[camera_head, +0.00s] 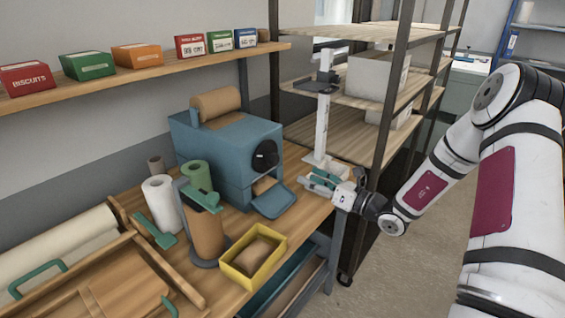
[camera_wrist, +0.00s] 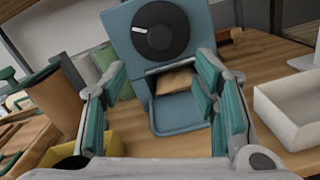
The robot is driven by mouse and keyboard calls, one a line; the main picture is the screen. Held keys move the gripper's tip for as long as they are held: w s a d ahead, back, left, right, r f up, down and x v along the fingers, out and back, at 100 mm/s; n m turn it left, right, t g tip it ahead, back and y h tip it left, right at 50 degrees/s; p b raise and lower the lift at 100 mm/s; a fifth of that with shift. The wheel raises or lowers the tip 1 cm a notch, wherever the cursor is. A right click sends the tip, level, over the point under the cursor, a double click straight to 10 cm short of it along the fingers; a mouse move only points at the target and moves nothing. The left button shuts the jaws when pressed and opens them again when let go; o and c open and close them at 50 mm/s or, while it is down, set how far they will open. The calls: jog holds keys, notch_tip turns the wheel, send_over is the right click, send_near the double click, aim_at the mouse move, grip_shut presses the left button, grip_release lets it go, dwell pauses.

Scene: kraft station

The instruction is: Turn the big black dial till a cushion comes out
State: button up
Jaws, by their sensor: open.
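The big black dial (camera_head: 265,155) is on the front of a blue machine (camera_head: 213,150) on the bench. In the wrist view the dial (camera_wrist: 161,31) faces me at the top centre, with a white mark on its left side. Below it, a brown paper cushion (camera_wrist: 174,82) shows in the machine's opening, above a blue chute (camera_wrist: 177,116). My gripper (camera_head: 322,182) is in front of the machine, to the right of the dial and chute and apart from them. In the wrist view its two green-padded fingers (camera_wrist: 165,95) are spread and empty.
A yellow box (camera_head: 253,256) with a brown cushion inside stands at the bench's front. A white tray (camera_wrist: 290,108) lies to the right in the wrist view. Paper rolls (camera_head: 161,203) stand left of the machine. A shelf rack (camera_head: 380,120) stands behind my gripper.

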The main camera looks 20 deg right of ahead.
aim_at(276, 161)
jog(key=w+a+n, duration=0.1)
jog(key=w+a, duration=0.1)
jog(key=w, duration=0.1)
jog(key=w+a+n+p, duration=0.1)
jog(key=w+a, duration=0.2)
jog(key=w, duration=0.1)
jog(key=w+a+n, duration=0.1)
jog(key=w+a, duration=0.1)
jog(key=w, duration=0.1)
jog(key=shift+w+a+r+n, duration=0.25)
jog(key=shift+w+n, duration=0.05)
jog(key=shift+n, duration=0.1)
jog(key=c, duration=1.2)
